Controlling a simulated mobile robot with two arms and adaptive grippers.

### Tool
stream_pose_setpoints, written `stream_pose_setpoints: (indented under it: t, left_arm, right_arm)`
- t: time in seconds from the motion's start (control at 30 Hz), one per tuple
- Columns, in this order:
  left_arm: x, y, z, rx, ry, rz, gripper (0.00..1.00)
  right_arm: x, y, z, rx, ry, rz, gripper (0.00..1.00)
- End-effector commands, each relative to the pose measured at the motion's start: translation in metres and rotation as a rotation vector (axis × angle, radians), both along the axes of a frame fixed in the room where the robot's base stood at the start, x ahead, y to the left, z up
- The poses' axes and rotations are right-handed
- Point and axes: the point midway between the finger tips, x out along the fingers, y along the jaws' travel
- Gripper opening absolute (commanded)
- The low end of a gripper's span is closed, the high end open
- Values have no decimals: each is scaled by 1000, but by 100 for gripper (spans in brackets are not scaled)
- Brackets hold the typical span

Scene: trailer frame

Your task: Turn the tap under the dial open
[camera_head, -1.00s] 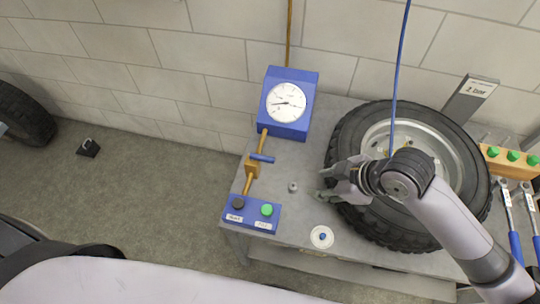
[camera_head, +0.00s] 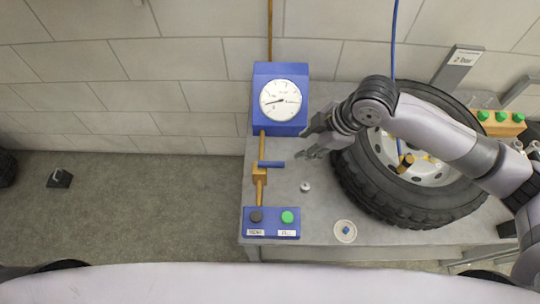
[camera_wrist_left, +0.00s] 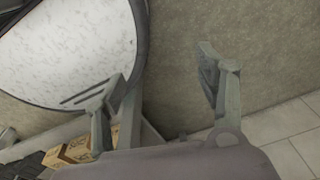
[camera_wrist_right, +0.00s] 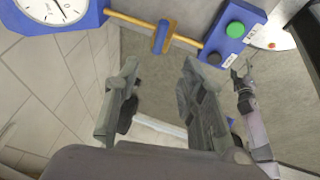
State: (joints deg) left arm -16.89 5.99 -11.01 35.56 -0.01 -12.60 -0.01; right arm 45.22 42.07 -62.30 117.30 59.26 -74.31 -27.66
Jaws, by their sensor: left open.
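The dial (camera_head: 283,100) is a white round gauge on a blue box against the wall. Under it, a brass pipe carries the tap (camera_head: 260,174), a brass block with a blue lever (camera_head: 271,165) lying crosswise to the pipe. My right gripper (camera_head: 306,146) is open and empty, just right of the tap, below the dial's right corner and apart from the lever. In the right wrist view the tap (camera_wrist_right: 163,38) shows beyond the open fingers (camera_wrist_right: 160,98). My left gripper (camera_wrist_left: 158,90) is open and empty in its wrist view, and out of the head view.
A blue button box (camera_head: 271,222) with a black and a green button sits below the tap. A small metal nut-like piece (camera_head: 305,187) and a white disc (camera_head: 345,231) lie on the grey table. A large tyre (camera_head: 365,190) fills the table's right part.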

Motion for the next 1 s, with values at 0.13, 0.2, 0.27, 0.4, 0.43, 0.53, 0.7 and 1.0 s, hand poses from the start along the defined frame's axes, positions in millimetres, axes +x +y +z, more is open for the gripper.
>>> stream_pose_setpoints:
  t: [0.13, 0.2, 0.27, 0.4, 0.43, 0.53, 0.7, 1.0]
  left_arm:
    - [-4, -20, 4, -24, 4, 2, 65]
    - [-6, -29, 6, -34, 7, 0, 65]
    - [-8, -34, 8, -41, 10, -2, 65]
    - [-9, -35, 12, -41, 11, -4, 65]
    - [-9, -33, 12, -39, 11, -4, 65]
    - [-8, -25, 15, -29, 10, -4, 65]
    - [-6, -15, 18, -19, 8, -1, 65]
    - [-5, -17, 19, -21, 7, 1, 65]
  right_arm:
    - [2, 10, -22, 0, 6, 0, 37]
    - [6, 16, -35, 0, 6, -1, 37]
    - [7, 21, -47, 0, 6, 0, 37]
    - [13, 33, -75, 0, 5, 1, 37]
    - [14, 35, -81, 0, 5, 0, 37]
    - [18, 43, -101, 0, 4, 0, 37]
    - [24, 54, -129, -1, 2, 0, 37]
    - [29, 63, -150, 1, 1, 1, 37]
